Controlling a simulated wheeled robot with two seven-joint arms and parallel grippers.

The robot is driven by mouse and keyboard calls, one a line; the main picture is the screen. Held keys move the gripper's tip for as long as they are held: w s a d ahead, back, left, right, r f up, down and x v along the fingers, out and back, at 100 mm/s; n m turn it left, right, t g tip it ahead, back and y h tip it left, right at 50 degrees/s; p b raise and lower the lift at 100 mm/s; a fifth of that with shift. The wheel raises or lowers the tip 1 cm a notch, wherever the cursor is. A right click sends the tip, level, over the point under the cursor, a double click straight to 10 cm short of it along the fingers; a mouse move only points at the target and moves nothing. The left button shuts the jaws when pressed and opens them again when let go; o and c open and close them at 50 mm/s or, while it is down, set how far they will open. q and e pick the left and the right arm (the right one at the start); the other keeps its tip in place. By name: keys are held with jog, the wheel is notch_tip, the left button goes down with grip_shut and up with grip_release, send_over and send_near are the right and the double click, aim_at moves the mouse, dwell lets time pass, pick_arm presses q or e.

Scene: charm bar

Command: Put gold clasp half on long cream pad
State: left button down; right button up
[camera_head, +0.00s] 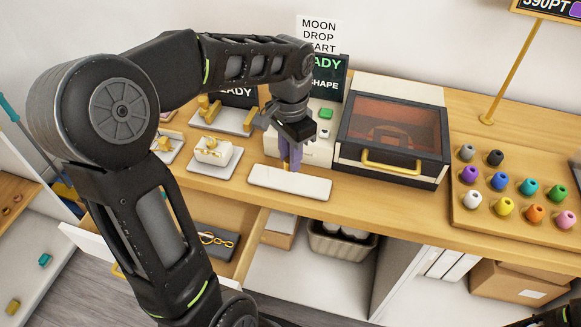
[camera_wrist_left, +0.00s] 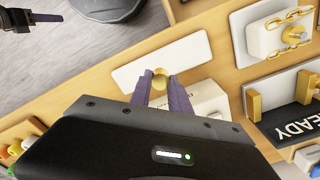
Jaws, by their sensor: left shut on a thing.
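The long cream pad (camera_head: 262,181) lies on the wooden counter in front of the white machine. It also shows in the left wrist view (camera_wrist_left: 190,48). My left gripper (camera_head: 291,163) points down over the pad, near its back edge. In the left wrist view, its purple fingers are shut on the gold clasp half (camera_wrist_left: 159,82), a small round gold piece at the fingertips. The clasp half overlaps the pad's edge in that view; I cannot tell whether it touches the pad. The fingers hide the clasp half in the head view. Part of my right gripper (camera_wrist_left: 42,17) shows at the wrist view's top left corner.
A machine with a tinted lid and gold handle (camera_head: 392,165) stands right of the pad. A white stand with a gold chain (camera_head: 213,152) sits to the left. An open drawer (camera_head: 255,245) lies below. A wooden tray of colored pieces (camera_head: 500,213) is at the right.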

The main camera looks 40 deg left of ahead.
pick_arm(q)
jog(key=shift+f, duration=0.2)
jog(key=shift+f, duration=1.9)
jog(key=shift+f, duration=0.1)
jog(key=c, duration=1.2)
grip_release()
jog(key=shift+c, duration=0.2)
notch_tip(320, 180, up, 12)
jog(key=shift+r, duration=0.15)
